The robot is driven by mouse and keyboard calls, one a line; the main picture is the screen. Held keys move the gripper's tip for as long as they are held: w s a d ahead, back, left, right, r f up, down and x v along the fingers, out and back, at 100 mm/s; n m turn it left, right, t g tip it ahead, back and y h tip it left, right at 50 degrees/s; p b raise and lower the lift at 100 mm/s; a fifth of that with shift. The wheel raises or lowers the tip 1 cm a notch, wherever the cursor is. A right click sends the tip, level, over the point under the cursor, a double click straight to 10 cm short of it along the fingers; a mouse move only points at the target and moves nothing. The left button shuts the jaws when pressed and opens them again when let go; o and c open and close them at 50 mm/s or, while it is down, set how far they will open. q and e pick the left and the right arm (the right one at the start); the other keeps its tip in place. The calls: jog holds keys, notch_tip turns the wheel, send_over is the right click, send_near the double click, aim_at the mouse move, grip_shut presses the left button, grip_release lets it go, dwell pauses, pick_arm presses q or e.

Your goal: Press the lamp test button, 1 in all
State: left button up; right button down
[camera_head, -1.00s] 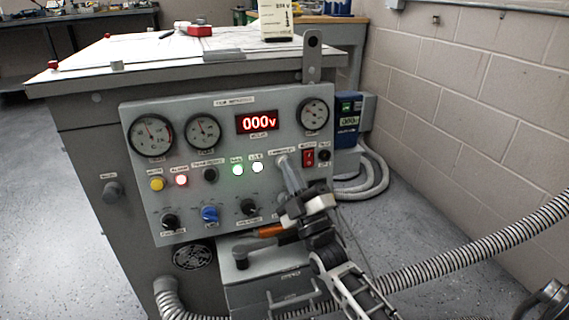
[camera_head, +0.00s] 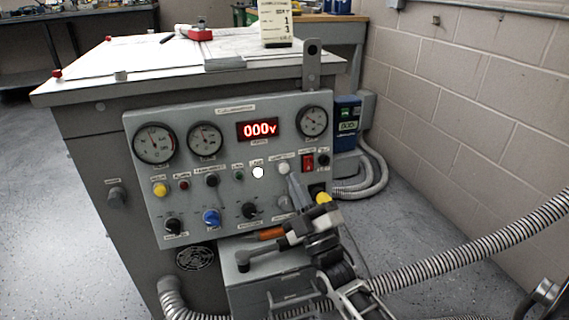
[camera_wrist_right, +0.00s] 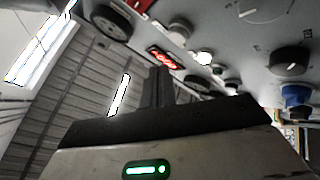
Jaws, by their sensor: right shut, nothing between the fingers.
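The control panel (camera_head: 222,222) fills the front of the grey cabinet. The pale lamp test button (camera_head: 284,168) is at the right of its lamp row and also shows in the right wrist view (camera_wrist_right: 179,31). My right gripper (camera_head: 293,179) is shut and empty, its fingertips just below and right of the button, seemingly apart from it. The shut fingers show in the right wrist view (camera_wrist_right: 158,86). The white lamp (camera_head: 258,172) is lit; the red lamp (camera_head: 183,185) and green lamp (camera_head: 238,175) are dark. My left gripper is out of view.
A red switch (camera_head: 308,161) is close right of the button. Knobs, including a blue one (camera_head: 211,217), sit lower on the panel. An orange-handled lever (camera_head: 271,234) lies below the gripper. A ribbed hose (camera_head: 470,247) crosses the right side.

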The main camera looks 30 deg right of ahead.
jog(key=shift+s+a+r+p, duration=0.15)
jog(key=shift+s+p, duration=0.15)
jog(key=shift+s, duration=0.35)
jog(key=shift+s+a+r+p, duration=0.15)
jog(key=shift+s+p, duration=0.15)
jog(key=shift+s, duration=0.35)
